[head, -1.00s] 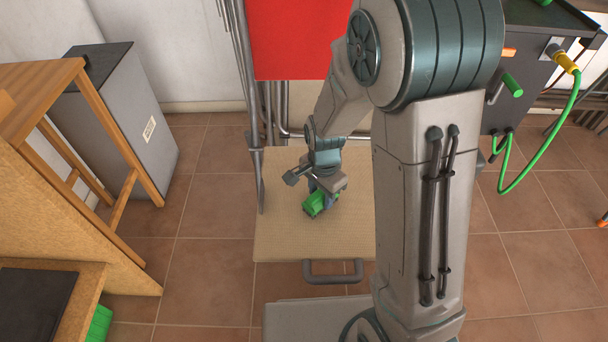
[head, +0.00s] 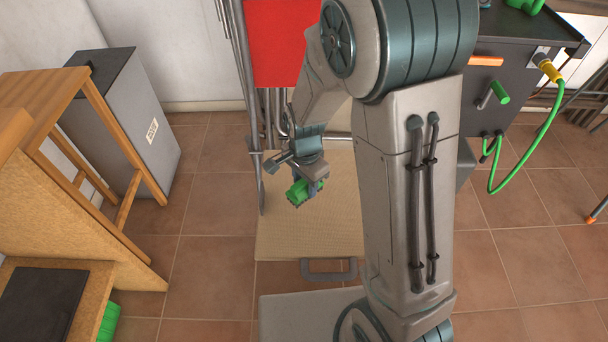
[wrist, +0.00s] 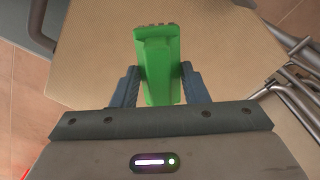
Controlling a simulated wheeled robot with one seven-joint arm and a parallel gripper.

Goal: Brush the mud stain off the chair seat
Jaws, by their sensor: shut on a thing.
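The chair seat (head: 308,235) is a flat beige woven surface in the middle of the head view. It also fills much of the wrist view (wrist: 90,50). My gripper (head: 306,182) is over the seat's far left part. It is shut on a green brush (head: 299,193). The brush seems to be held above the seat, but I cannot tell the gap. I see no mud stain on the visible seat; my arm hides its right part.
Grey metal tubes (head: 245,90) and a red panel (head: 275,45) stand behind the seat. A wooden frame (head: 60,110) and grey box (head: 140,120) are at left. A dark cart (head: 500,75) with a green hose is at right. Tiled floor (head: 205,225) is free left of the seat.

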